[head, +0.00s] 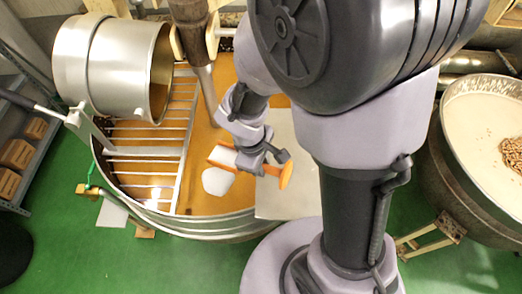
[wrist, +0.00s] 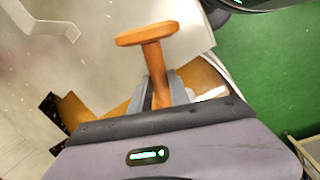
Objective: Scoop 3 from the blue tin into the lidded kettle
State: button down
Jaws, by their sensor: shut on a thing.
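My gripper (head: 246,161) is shut on an orange handled tool, seemingly a scoop (head: 285,175). In the wrist view its T-shaped handle (wrist: 155,62) stands between the two grey fingers. The gripper is over the big round kettle (head: 245,222), which shows an orange-brown inside. A metal grate (head: 150,151) covers its left part and a pale flat panel (head: 287,198) lies over its right part. A white rounded patch (head: 216,181) shows beside the tool. I cannot tell whether it is the scoop's bowl, its load or matter in the kettle. No blue tin is recognisable.
A tilted silver drum (head: 105,65) hangs at the upper left above the grate. A wooden-topped shaft (head: 190,25) slants down into the kettle behind my gripper. Another round vessel (head: 475,150) with cream contents stands at the right. Green floor (head: 150,270) is free in front.

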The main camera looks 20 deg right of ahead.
jog(key=w+a+r+g+h+p, duration=0.2)
jog(key=p, duration=0.5)
jog(key=shift+w+a+r+g+h, duration=0.25)
jog(key=shift+a+r+g+h, duration=0.05)
jog(key=shift+a, duration=0.1)
jog(key=w+a+r+n+g+h+p, duration=0.1)
jog(key=w+a+r+g+h+p, duration=0.4)
jog(key=p, duration=0.5)
jog(key=shift+w+a+r+h, duration=0.45)
jog(key=shift+w+a+h, duration=0.25)
jog(key=shift+w+a, duration=0.5)
jog(key=shift+s+a, duration=0.1)
